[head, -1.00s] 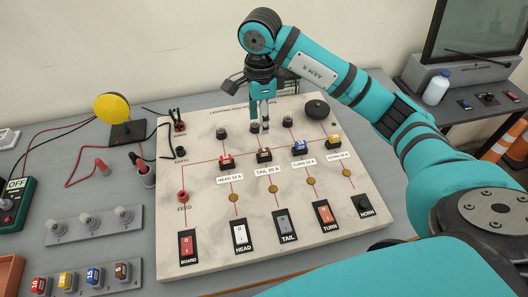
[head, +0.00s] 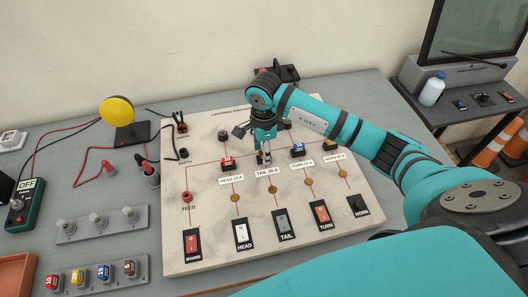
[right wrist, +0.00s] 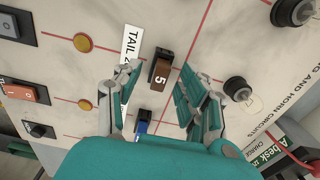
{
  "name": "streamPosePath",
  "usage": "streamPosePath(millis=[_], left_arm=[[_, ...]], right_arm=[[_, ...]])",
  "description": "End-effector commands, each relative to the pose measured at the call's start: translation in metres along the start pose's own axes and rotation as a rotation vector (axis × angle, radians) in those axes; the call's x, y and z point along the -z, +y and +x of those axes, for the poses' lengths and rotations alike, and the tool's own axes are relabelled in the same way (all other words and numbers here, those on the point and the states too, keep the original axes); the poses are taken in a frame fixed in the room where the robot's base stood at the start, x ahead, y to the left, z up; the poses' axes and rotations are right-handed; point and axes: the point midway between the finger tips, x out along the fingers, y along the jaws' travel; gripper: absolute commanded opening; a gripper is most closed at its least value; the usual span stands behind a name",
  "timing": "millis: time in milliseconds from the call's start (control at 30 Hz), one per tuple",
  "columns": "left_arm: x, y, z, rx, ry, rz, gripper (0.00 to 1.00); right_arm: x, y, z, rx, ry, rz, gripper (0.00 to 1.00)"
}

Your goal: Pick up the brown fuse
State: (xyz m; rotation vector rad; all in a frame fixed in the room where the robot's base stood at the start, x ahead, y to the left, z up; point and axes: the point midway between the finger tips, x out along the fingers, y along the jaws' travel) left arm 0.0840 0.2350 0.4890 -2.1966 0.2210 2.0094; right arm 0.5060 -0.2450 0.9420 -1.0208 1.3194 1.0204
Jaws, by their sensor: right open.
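The brown fuse (right wrist: 158,72), marked 5, sits in the TAIL 20 A slot of the pale circuit board (head: 206,250). My right gripper (head: 264,156) is open above that slot, pointing down, and largely hides this fuse in the head view. In the right wrist view the open fingers (right wrist: 158,92) lie on either side of the fuse, with gaps showing. I cannot tell how far the tips are above the board. A second brown fuse (head: 130,268) stands in the grey rack at the lower left. My left gripper is out of view.
A red fuse (head: 228,163) and a blue fuse (head: 297,150) sit in slots either side of the gripper. Rocker switches (head: 282,224) line the board's front. A yellow lamp (head: 117,110) stands at left.

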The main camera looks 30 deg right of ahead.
Motion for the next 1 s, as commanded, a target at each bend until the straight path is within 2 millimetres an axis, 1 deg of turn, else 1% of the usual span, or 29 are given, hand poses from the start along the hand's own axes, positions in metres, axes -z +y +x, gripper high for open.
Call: streamPosePath(millis=[67,100,400,767,867,1000], left_arm=[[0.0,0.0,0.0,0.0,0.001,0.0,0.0],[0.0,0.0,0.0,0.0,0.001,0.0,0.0],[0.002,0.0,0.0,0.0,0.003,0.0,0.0],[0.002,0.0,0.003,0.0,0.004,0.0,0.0],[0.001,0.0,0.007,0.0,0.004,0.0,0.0],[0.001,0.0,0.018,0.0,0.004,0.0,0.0]], right_arm=[[0.0,0.0,0.0,0.0,0.0,0.0,0.41],[0.0,0.0,0.0,0.0,0.0,0.0,0.39],[0.0,0.0,-0.001,0.0,0.0,0.0,0.0],[0.0,-0.001,-0.003,0.002,-0.001,0.0,0.0],[0.0,-0.001,-0.009,0.005,-0.001,-0.001,0.0],[0.0,-0.002,-0.026,0.007,-0.002,-0.001,0.0]])
